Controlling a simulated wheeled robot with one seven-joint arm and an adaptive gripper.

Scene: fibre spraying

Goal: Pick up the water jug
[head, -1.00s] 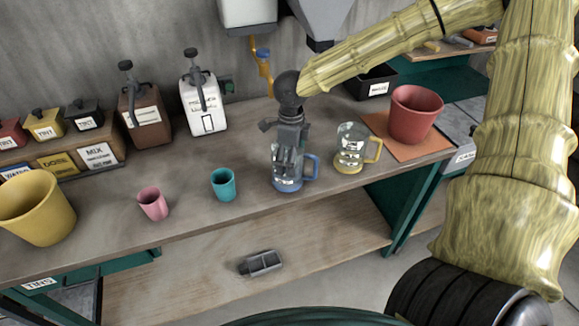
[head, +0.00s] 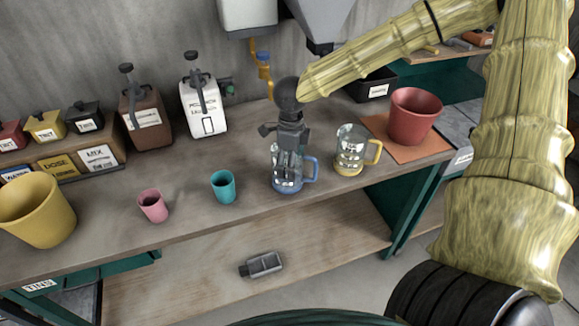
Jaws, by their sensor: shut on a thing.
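A clear glass jug with a blue base and blue handle (head: 310,171) stands upright on the workbench, right of the teal cup. My gripper (head: 288,170) points down into this jug's top and is shut on it. The dark hand covers the jug's upper rim, so the exact contact of the fingers is hard to see. A second glass jug with a yellow base and yellow handle (head: 350,150) stands just to the right, apart from my gripper.
A teal cup (head: 223,187), pink cup (head: 152,206) and yellow bucket (head: 38,212) stand to the left. A red pot (head: 414,117) stands on an orange mat (head: 447,148) at right. Dispensers (head: 204,108) line the wall.

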